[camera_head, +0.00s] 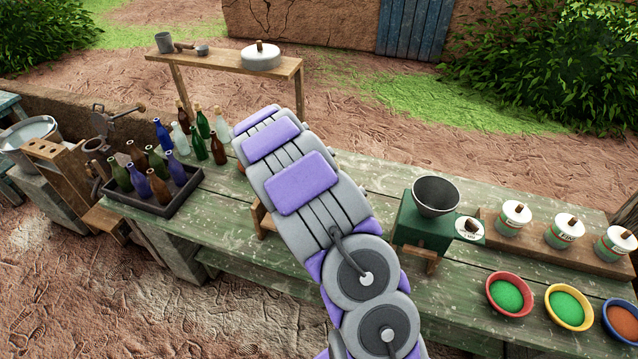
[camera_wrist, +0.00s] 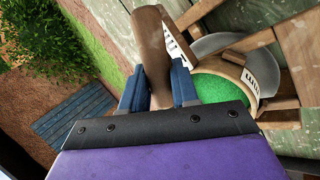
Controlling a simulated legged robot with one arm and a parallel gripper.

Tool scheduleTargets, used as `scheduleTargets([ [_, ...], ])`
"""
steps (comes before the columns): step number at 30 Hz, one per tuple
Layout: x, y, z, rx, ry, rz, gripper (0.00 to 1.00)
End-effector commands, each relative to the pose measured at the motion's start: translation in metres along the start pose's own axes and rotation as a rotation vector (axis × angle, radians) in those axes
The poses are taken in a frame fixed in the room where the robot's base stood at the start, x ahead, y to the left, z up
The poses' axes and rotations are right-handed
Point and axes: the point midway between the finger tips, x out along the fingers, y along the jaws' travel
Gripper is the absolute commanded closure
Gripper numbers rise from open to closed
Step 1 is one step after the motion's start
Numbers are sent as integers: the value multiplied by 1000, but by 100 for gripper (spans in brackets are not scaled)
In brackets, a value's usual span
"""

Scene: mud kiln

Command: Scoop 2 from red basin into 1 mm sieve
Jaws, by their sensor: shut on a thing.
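The red basin (camera_head: 490,291) stands at the right of the green table in the head view and holds green grains. My gripper (camera_wrist: 158,76) is shut on a brown handle-like thing (camera_wrist: 150,42) in the wrist view. Its far end is hidden, so I cannot tell its full shape. Just right of the fingers is a round wooden-walled sieve (camera_wrist: 250,80) with green grains in it and a printed label. I cannot read the mesh size. In the head view my arm hides the gripper and sieve.
A yellow basin (camera_head: 549,302) and a blue basin (camera_head: 606,313) stand beside the red one. A green grinder with a dark hopper (camera_head: 436,196) and lidded tins (camera_head: 514,219) stand behind. Bottles fill a tray (camera_head: 150,208) at left. Wooden bars (camera_wrist: 300,60) surround the sieve.

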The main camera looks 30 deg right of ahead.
Motion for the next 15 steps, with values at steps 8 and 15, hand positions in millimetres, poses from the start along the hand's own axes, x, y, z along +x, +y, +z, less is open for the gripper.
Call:
scheduleTargets([
  [8,4,-2,0,0,0,27,100],
  [15,5,-3,0,-1,-1,52,100],
])
